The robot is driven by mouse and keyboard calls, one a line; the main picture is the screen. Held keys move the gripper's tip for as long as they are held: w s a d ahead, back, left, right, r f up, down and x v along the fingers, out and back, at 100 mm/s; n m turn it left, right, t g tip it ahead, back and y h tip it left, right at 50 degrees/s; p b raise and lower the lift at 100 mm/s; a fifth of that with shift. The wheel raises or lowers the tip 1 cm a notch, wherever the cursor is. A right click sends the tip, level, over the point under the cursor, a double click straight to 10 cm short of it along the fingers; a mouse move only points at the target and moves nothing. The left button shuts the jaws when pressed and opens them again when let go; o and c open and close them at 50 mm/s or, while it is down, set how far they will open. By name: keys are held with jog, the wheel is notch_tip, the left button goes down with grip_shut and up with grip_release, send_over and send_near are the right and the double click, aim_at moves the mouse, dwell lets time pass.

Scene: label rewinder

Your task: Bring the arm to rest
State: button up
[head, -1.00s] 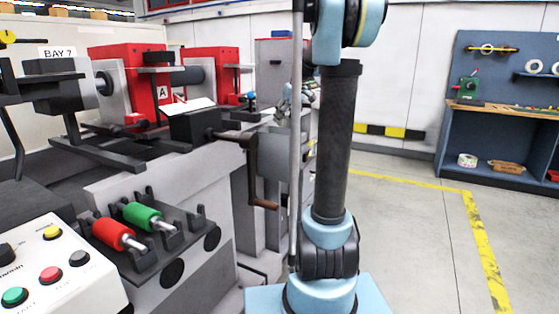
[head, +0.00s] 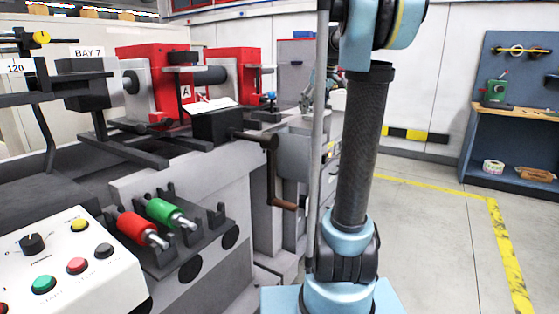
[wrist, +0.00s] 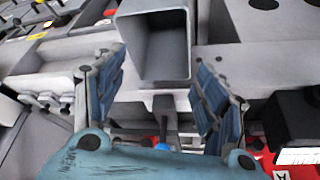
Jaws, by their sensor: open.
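My gripper (wrist: 160,98) shows in the wrist view with its two blue-padded fingers spread apart and nothing between them. A grey square open-ended box or tube (wrist: 155,45) lies beyond the fingertips; I cannot tell how far off it is. My arm (head: 362,150) stands upright in the right half of the head view, its upper part cut off by the top edge. The gripper itself does not show in the head view.
The label rewinder (head: 150,90) with red housings fills the left. A crank (head: 272,170) juts out close to my arm. Floor is clear right, before a blue workbench (head: 515,140).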

jog(key=s+a+f+m+g+h, duration=0.1)
jog(key=s+f+m, duration=0.2)
jog(key=s+f, duration=1.2)
jog(key=s+a+f+m+h, duration=0.1)
jog(key=s+f+m, duration=0.2)
jog(key=s+f, duration=1.2)
jog(key=s, duration=0.8)
jog(key=shift+a+f+g, duration=0.2)
jog(key=shift+a+g, duration=0.1)
jog(key=shift+g, duration=0.1)
jog(key=shift+w+f, duration=0.2)
jog(key=shift+w, duration=0.3)
jog(key=shift+c, duration=0.2)
